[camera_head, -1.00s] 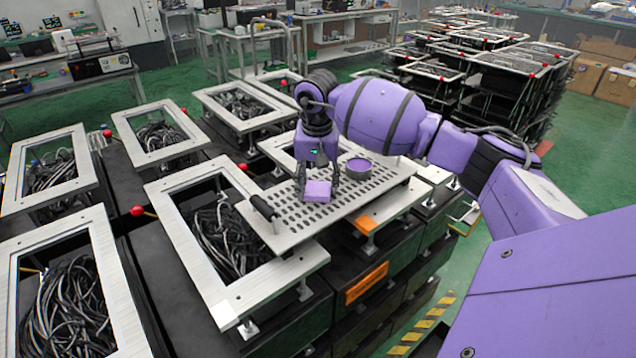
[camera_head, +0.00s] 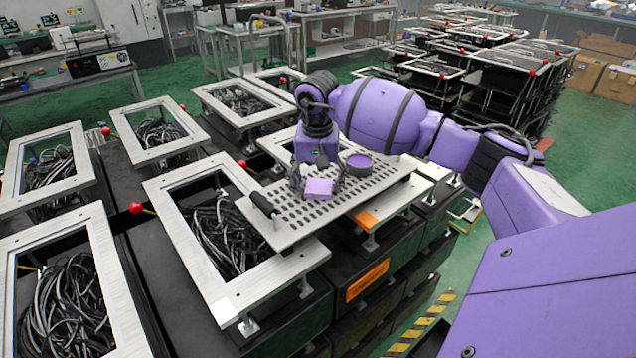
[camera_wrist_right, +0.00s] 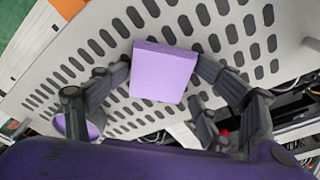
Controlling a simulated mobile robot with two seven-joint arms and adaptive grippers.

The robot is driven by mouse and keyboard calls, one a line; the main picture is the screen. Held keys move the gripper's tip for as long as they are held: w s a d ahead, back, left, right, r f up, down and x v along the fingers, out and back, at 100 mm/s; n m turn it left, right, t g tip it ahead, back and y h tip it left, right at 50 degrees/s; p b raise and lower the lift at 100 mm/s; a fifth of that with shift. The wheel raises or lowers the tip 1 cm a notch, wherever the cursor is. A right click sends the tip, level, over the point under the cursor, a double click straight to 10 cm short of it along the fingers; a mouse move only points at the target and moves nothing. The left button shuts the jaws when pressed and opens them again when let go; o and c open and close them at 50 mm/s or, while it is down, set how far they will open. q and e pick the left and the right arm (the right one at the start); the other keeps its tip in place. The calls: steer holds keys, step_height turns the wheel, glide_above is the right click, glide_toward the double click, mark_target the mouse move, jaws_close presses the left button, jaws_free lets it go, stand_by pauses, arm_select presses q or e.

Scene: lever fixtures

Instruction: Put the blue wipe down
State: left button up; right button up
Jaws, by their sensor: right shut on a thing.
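The wipe is a small flat lilac pad (camera_head: 319,187), more purple than blue. It is over the perforated grey plate (camera_head: 292,236). In the right wrist view the pad (camera_wrist_right: 160,75) sits between the two dark fingers of my right gripper (camera_wrist_right: 163,78), which are shut on its sides. My right gripper (camera_head: 318,184) is low over the plate in the head view. Whether the pad touches the plate is hard to tell. My left gripper is not in view.
A round dark dish with a purple top (camera_head: 360,163) stands on the plate, close to my right gripper. A black-handled tool (camera_head: 264,205) lies at the plate's left edge. Metal frames with cable bundles (camera_head: 228,235) surround the plate. An orange pad (camera_head: 367,219) is at its front right.

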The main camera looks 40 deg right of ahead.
mark_target(318, 188)
steer(key=shift+s+f, duration=0.15)
steer(key=shift+f, duration=0.15)
steer(key=shift+r, duration=0.2)
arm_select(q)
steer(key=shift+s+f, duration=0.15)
arm_select(e)
step_height(318, 188, up, 13)
steer(key=shift+s+a+r, duration=0.2)
steer(key=shift+s+a, duration=0.15)
steer(key=shift+a, duration=0.05)
